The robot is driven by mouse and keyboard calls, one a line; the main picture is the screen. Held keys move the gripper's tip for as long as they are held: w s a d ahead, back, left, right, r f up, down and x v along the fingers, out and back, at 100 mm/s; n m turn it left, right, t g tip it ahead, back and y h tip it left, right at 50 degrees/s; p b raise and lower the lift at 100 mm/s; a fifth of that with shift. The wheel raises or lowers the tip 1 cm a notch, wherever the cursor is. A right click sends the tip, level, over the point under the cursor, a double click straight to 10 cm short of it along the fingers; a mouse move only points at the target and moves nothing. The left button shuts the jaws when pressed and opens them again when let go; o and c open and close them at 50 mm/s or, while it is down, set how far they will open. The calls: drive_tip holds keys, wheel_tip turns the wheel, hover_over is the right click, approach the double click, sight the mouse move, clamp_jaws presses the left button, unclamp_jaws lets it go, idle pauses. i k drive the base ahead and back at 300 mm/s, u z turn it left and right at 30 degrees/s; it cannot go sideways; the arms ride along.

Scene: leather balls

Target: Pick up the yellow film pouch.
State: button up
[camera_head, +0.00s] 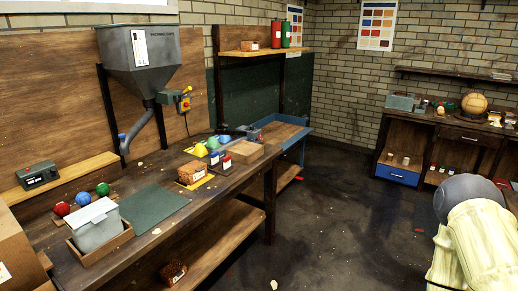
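I cannot pick out the yellow film pouch for certain. A flat yellow patch also shows under and around a brown textured block nearer the bench's front edge. Both are too small to tell whether either is a pouch. My gripper is not in view. Only a part of my arm, pale with a grey rounded joint, shows at the lower right, well away from the bench.
A lidded tub (95,226) in a wooden tray, coloured balls (83,198) and a green mat (152,207) occupy the near bench. A hopper (137,60) with a spout hangs above. A blue-edged tray (281,133) is at the far end. Open floor (320,220) lies right.

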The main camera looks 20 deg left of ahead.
sight(200, 151)
drive_tip(key=z, duration=0.3)
drive_tip(key=i, duration=2.95)
drive_tip(key=u, duration=2)
